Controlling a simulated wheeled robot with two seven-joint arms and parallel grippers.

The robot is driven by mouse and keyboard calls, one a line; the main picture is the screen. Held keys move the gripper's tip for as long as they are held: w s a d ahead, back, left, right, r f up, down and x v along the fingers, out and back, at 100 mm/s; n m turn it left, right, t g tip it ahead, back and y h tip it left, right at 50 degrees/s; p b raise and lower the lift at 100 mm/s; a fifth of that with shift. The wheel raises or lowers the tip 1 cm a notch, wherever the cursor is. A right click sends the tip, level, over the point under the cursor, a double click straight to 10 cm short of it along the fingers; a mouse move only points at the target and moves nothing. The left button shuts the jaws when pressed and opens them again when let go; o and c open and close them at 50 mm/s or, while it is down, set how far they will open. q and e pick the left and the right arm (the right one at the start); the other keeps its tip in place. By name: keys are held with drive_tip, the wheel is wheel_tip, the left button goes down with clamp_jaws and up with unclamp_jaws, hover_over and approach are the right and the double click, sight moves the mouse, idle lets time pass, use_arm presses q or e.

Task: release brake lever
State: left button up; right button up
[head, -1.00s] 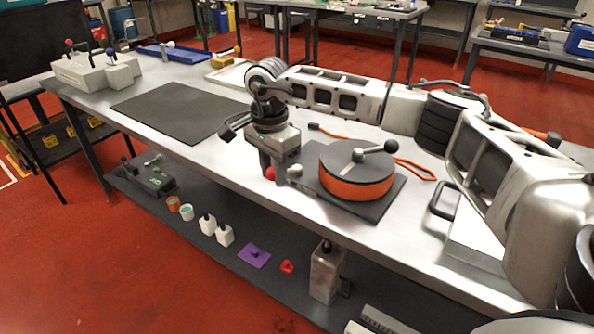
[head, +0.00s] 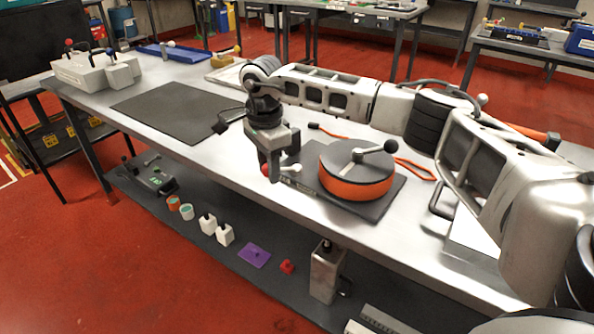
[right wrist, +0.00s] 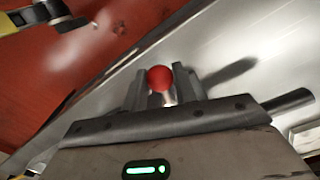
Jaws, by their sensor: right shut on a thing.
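The brake lever shows as a red ball knob (head: 265,169) on a short pale stem, at the front left corner of the turntable's base. My right gripper (head: 272,172) reaches down over it from above and hides most of the lever. In the right wrist view the red knob (right wrist: 160,78) sits between the two dark fingers (right wrist: 166,88), which are shut on it. The turntable (head: 356,184) has an orange rim, a dark grey top and a crank with a dark ball knob (head: 391,146). My left gripper is not in view.
The turntable stands on a dark base plate (head: 374,210) near the bench's front edge. An orange cord (head: 418,168) lies behind it. A dark mat (head: 180,112) to the left is bare. Small parts, including a purple plate (head: 254,256), lie on the lower shelf.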

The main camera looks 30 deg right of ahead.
drive_tip(key=o, duration=0.9)
drive_tip(key=shift+r, duration=0.1)
wheel_tip(320, 180, up, 7)
drive_tip(key=p, duration=0.5)
